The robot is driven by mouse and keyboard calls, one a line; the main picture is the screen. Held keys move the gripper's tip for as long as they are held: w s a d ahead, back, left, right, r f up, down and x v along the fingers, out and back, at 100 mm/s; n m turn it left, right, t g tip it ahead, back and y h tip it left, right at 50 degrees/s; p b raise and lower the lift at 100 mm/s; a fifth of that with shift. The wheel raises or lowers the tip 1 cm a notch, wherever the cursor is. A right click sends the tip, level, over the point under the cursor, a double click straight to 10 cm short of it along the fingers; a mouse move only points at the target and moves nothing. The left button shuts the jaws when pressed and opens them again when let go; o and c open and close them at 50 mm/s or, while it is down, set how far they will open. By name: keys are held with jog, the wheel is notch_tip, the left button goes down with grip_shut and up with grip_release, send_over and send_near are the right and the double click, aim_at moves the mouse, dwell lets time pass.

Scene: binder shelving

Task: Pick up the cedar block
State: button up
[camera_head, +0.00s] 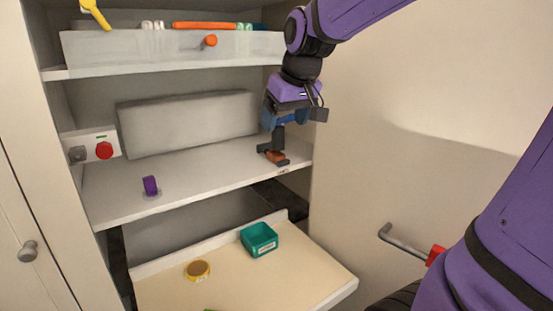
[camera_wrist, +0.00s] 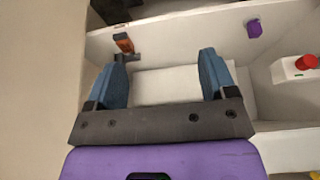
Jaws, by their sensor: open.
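The cedar block, a small orange-brown piece (camera_head: 277,157), lies at the right end of the middle shelf in the head view. It also shows at the upper left of the wrist view (camera_wrist: 124,42), just beyond the tip of the left finger. My gripper (camera_head: 285,121) is above that end of the shelf. In the wrist view its blue fingers (camera_wrist: 165,55) are wide apart with nothing between them. Dark grey pieces (camera_head: 278,138) sit against the block and partly cover it; I cannot tell exactly what they belong to.
A grey panel (camera_head: 190,122) leans behind. A bin (camera_head: 130,48) sits above. The pull-out board (camera_head: 225,290) below holds a teal tray (camera_head: 259,240) and yellow tape (camera_head: 198,270). A wall stands right.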

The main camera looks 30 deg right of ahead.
jog(key=w+d+f, duration=0.3)
jog(key=w+d, duration=0.3)
jog(key=w, duration=0.7)
send_near(277, 153)
jog(key=x, duration=1)
jog(key=shift+s+a, duration=0.1)
jog(key=shift+a, duration=0.05)
jog(key=shift+c, duration=0.4)
jog(key=c, duration=0.9)
